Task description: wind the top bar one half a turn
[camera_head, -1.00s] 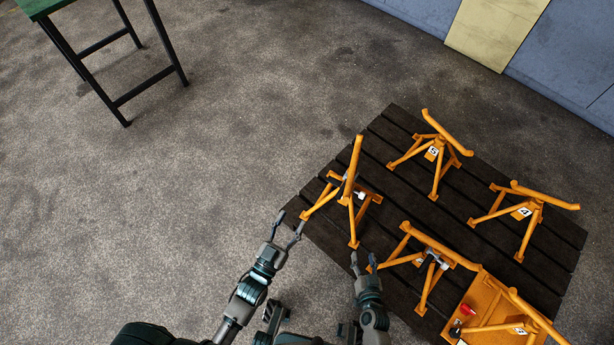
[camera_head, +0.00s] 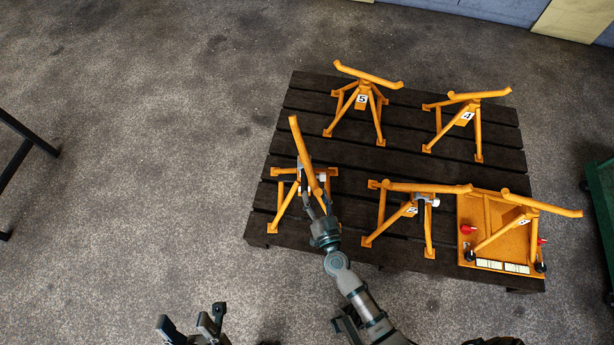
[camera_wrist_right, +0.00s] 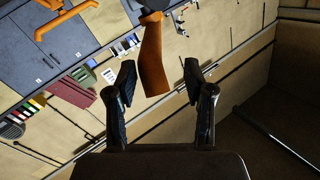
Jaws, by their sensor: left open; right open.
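An orange top bar (camera_head: 305,155) lies across the front-left stand (camera_head: 283,212), slanting from upper left to lower right. My right gripper (camera_head: 322,203) is at the bar's near end. In the right wrist view, my right gripper (camera_wrist_right: 158,80) has its two fingers apart, and an orange bar end (camera_wrist_right: 153,65) shows between them. I cannot tell whether the fingers touch it. The stand's head is partly hidden by the bar and my gripper. My left gripper (camera_head: 195,322) is open and empty at the bottom, away from the stands.
The stands are on a dark slatted pallet (camera_head: 300,95). Stand 5 (camera_head: 362,95) and stand 4 (camera_head: 465,115) are at the back. Another stand (camera_head: 405,210) is just right of my right arm, beside an orange plate (camera_head: 470,215) with a stand.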

